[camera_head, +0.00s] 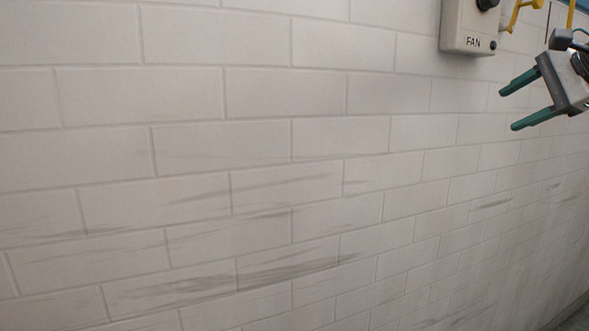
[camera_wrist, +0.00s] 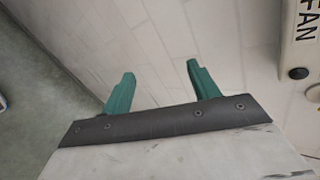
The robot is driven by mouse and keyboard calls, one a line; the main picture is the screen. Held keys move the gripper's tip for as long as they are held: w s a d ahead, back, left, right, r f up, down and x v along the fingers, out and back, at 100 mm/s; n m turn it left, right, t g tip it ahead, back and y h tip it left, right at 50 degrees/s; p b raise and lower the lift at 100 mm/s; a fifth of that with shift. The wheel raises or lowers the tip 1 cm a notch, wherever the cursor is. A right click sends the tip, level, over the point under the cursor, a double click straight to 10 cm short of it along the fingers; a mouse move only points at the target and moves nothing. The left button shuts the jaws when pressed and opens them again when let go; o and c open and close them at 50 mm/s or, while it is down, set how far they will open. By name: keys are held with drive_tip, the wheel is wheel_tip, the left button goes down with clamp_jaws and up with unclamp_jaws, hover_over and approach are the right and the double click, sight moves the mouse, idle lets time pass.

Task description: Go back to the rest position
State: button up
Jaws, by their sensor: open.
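My gripper (camera_head: 507,109) shows at the upper right of the head view, with two green fingers spread apart and pointing left. It is open, with nothing between the fingers. In the wrist view the fingers (camera_wrist: 160,82) stand apart in front of the pale brick wall (camera_wrist: 165,40). No wool skeins are in view.
A grey box labelled FAN (camera_head: 468,27) with a black knob is on the wall just above my gripper. Yellow parts (camera_head: 520,12) show beside it. The white brick wall (camera_head: 250,150) fills most of the head view and is bare apart from dark scuffs.

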drive_tip(key=s+a+f+n+g+h, duration=0.1)
drive_tip(key=s+a+f+n+g, duration=0.2)
drive_tip(key=s+a+f+n, duration=0.2)
drive_tip(key=s+a+f+n+g+h, duration=0.1)
drive_tip(key=s+a+f+n+g, duration=0.2)
drive_tip(key=s+f, duration=0.9)
drive_tip(key=s+a+f+n+g+h, duration=0.2)
drive_tip(key=s+a+f+n+g, duration=0.1)
drive_tip(key=s+a+f+n, duration=0.5)
wheel_tip(320, 180, down, 5)
drive_tip(key=a, duration=0.2)
drive_tip(key=shift+s+a+r+n, duration=0.2)
drive_tip(key=shift+s+a+n, duration=0.1)
drive_tip(key=shift+n, duration=0.1)
